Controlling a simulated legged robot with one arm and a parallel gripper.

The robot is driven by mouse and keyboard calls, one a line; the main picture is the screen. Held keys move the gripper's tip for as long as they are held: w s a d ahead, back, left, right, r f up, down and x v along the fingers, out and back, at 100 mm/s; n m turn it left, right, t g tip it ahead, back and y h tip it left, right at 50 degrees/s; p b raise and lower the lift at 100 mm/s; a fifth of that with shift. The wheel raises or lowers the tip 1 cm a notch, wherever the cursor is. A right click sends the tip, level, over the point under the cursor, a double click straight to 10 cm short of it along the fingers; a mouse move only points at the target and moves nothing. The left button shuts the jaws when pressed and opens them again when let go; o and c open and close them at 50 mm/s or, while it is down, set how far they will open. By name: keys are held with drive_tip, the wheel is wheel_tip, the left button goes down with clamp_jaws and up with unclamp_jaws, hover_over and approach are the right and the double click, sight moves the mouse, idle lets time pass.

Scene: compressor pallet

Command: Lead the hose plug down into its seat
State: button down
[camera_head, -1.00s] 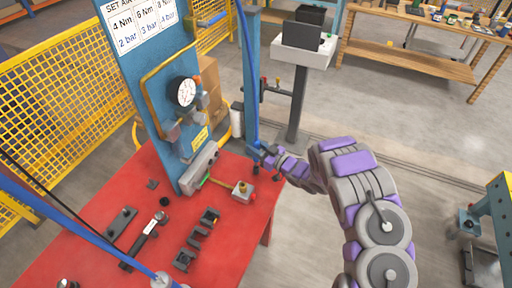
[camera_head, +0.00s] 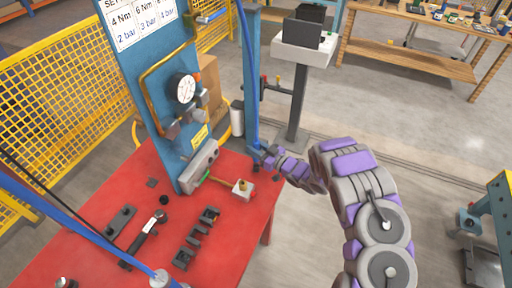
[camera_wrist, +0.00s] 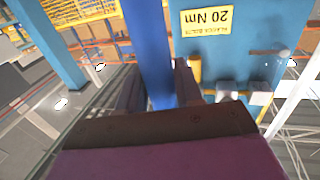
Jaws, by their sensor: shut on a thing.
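My gripper (camera_head: 262,154) is at the end of my purple and grey arm, close to the foot of the blue post, just beyond the red table's far right corner. In the wrist view its dark fingers (camera_wrist: 158,92) stand on both sides of a bright blue hose (camera_wrist: 148,45) and are shut on it. The hose (camera_head: 241,30) hangs down from above to my gripper in the head view. I cannot make out the plug at its end. A small pale block with a brass fitting (camera_head: 242,186) sits on the table, lower left of my gripper; I cannot tell whether it is the seat.
The red table (camera_head: 225,255) carries a wrench (camera_head: 145,238), a row of black holders (camera_head: 196,237) and a grey unit (camera_head: 199,166). A blue panel with a gauge (camera_head: 182,88) rises behind. A stand with a screen (camera_head: 302,45) is farther back.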

drive_tip(key=shift+f+b, duration=0.6)
drive_tip(key=shift+f, duration=0.6)
drive_tip(key=c, duration=0.7)
unclamp_jaws()
drive_tip(key=shift+o, duration=0.2)
drive_tip(key=p+v, duration=0.1)
drive_tip(key=v, duration=1.6)
drive_tip(key=shift+d, duration=0.25)
